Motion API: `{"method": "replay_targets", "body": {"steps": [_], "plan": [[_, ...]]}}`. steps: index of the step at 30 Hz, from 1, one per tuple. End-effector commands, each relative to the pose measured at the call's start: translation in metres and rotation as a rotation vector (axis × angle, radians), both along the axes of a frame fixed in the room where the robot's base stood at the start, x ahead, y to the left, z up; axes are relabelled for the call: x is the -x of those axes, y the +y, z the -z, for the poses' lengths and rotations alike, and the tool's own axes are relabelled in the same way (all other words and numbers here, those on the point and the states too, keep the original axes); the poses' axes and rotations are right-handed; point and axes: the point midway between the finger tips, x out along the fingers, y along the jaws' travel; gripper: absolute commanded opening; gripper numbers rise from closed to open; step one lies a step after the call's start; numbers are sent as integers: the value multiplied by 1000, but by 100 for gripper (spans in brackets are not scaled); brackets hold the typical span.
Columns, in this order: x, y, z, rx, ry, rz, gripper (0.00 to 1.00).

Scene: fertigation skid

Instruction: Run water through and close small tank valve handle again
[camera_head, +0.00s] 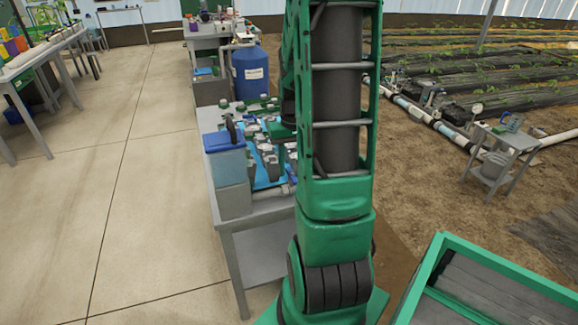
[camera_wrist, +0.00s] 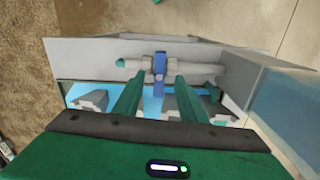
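In the wrist view a small valve with a blue handle (camera_wrist: 159,66) sits on a short grey pipe (camera_wrist: 197,68) with green ends. The handle lies across the pipe's line. My gripper (camera_wrist: 160,76) is open, with its two green fingers apart and pointing at the valve. The handle shows in the gap between the fingertips; I cannot tell whether either finger touches it. The small tank with a blue lid (camera_head: 223,141) stands on the near end of the skid table in the head view. My arm hides the valve there.
The grey skid table (camera_head: 262,213) carries several pipes and fittings over a blue tray (camera_wrist: 75,92). A blue barrel (camera_head: 250,74) stands behind it. A grey side table (camera_head: 505,143) stands on soil at right. The concrete floor (camera_head: 140,210) at left is clear.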

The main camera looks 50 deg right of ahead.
Motion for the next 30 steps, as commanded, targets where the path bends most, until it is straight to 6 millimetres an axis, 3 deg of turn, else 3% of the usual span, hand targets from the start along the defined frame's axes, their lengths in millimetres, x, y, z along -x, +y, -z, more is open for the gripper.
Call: {"method": "replay_targets", "body": {"steps": [17, 30], "plan": [[0, 0, 1, -1, 1, -90, 38], [1, 0, 28, -2, 2, -89, 38]]}}
